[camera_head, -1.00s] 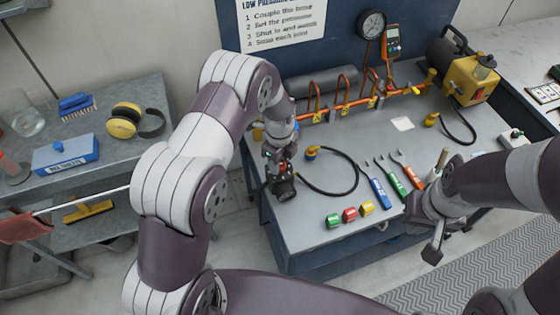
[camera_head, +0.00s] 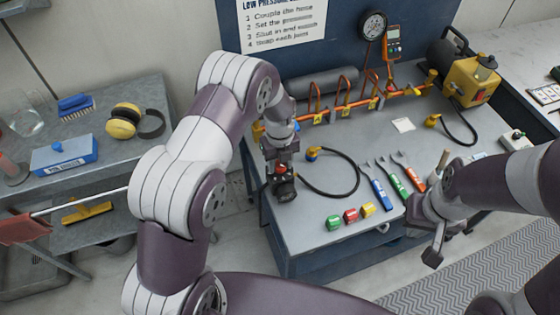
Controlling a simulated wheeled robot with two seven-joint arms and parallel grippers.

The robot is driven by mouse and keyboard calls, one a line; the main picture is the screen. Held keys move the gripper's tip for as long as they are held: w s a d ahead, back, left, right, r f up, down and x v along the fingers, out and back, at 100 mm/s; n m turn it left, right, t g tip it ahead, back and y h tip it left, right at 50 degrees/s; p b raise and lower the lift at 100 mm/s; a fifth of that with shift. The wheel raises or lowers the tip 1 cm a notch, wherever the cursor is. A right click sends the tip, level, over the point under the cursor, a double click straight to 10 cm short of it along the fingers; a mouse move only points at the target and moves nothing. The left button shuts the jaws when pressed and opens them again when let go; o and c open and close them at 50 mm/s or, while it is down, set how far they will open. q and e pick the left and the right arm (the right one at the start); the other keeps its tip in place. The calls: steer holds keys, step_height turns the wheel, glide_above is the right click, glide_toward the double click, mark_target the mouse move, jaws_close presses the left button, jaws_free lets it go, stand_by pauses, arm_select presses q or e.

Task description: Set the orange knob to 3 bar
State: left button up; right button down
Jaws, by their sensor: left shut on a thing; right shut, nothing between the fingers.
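My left gripper (camera_head: 283,184) is at the left end of the workbench, at the left end of the orange pipe. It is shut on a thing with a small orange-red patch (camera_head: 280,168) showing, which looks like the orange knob. The gripper and wrist hide most of it, so its setting cannot be read. The round pressure gauge (camera_head: 373,24) is on the blue back panel; its needle is too small to read. My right gripper (camera_head: 434,250) is shut and empty at the bench's front right edge.
The orange pipe (camera_head: 345,108) with several hoops runs along the back. A black hose (camera_head: 350,188), green, red and yellow blocks (camera_head: 350,215) and several coloured-handled tools (camera_head: 398,184) lie on the bench. A yellow pump (camera_head: 470,80) stands at the back right.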

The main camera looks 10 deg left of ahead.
arm_select(q)
steer(key=shift+w+r, duration=0.25)
steer(key=o, duration=1)
steer(key=shift+o, duration=0.2)
steer(key=shift+s+f, duration=0.1)
step_height(320, 180, up, 13)
steer(key=b, duration=0.2)
steer(key=shift+f, duration=0.2)
